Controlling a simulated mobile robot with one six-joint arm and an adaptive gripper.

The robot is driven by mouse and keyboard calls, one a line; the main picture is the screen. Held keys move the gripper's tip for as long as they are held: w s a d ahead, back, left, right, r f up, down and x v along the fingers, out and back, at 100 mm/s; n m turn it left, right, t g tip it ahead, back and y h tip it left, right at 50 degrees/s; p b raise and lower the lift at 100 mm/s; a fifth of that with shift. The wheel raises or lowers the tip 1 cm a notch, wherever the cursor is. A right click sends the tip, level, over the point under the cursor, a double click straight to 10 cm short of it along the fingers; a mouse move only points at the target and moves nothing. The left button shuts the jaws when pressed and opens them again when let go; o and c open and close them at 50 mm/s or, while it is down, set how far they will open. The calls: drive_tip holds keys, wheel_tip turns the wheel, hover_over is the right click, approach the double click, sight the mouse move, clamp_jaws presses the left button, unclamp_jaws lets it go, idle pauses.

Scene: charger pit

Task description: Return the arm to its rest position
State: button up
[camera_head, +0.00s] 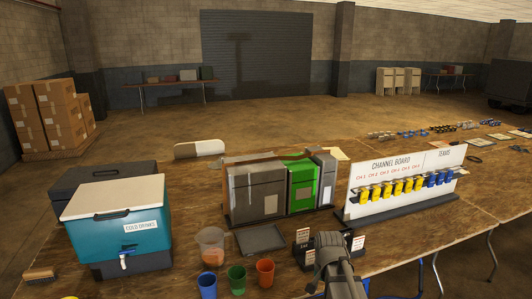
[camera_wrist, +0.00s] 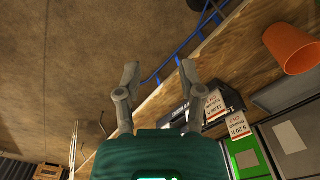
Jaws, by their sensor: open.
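In the wrist view my gripper (camera_wrist: 160,75) has its two fingers spread apart with nothing between them. Behind the fingers are the wooden table edge and the brown floor. In the head view a grey part of my arm rises at the bottom centre, in front of the table's near edge and beside the small label cards (camera_head: 306,238). My fingers cannot be made out clearly in that view.
The table holds a teal drinks cooler (camera_head: 118,225), a jug (camera_head: 211,245), blue (camera_head: 207,285), green (camera_head: 237,279) and orange (camera_head: 265,271) cups, a dark tray (camera_head: 260,238), grey and green boxes (camera_head: 257,190), and a channel board (camera_head: 402,185). The floor behind is open.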

drive_tip(key=s+n, duration=0.7)
drive_tip(key=shift+a, duration=0.35)
drive_tip(key=shift+s, duration=0.1)
